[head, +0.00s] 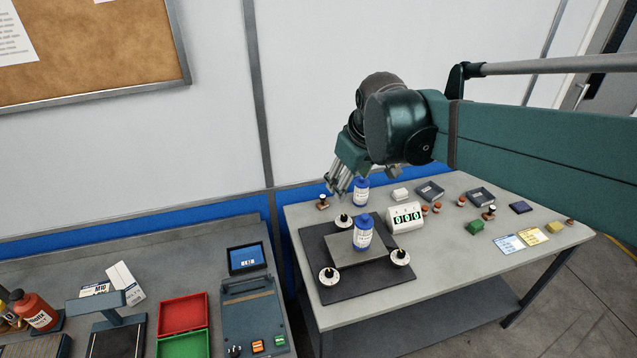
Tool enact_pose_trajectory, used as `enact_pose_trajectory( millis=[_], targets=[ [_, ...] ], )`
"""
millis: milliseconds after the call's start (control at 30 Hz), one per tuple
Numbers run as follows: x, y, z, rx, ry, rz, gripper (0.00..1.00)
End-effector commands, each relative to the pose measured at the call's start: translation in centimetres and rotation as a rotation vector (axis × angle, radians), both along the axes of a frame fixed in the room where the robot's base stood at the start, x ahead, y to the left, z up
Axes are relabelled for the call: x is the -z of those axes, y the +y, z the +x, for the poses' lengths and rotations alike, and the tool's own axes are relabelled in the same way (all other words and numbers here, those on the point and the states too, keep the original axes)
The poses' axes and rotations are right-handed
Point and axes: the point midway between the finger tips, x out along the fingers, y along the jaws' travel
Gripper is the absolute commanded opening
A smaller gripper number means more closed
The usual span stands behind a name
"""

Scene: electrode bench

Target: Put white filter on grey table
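The grey table (440,272) stands at the right. I cannot tell which thing is the white filter; a small white block (400,194) lies near the table's back edge. A blue-and-white bottle (362,236) stands upright on a grey plate (346,254) over a dark mat (322,284). A second blue-and-white bottle (361,192) shows behind it, right beside my gripper (338,190). My gripper points down at the table's back left. Its fingers are small in the view; I cannot tell whether they are open or whether they touch that bottle.
Dark trays (430,191), a green block (475,228) and cards (508,244) lie further right. The left bench (185,265) holds red (184,315) and green bins (184,344).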

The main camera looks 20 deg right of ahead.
Motion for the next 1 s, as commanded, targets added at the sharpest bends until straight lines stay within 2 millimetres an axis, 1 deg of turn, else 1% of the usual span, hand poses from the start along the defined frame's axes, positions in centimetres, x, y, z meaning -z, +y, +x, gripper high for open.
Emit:
enact_pose_trajectory(
  millis=[33,100,367,600,800,1000],
  targets=[
    [0.0,0.4,-1.1,0.015,-0.01,0.008,0.51],
    [0.1,0.8,-2.3,0.039,-0.026,0.021,0.51],
    [0.6,2.3,-6.7,0.127,-0.082,0.074,0.51],
    [1.6,3.5,-10.5,0.207,-0.133,0.129,0.51],
    [2.9,4.3,-13.3,0.267,-0.172,0.178,0.51],
    [3.8,4.8,-15.1,0.309,-0.198,0.212,0.51]
  ],
)
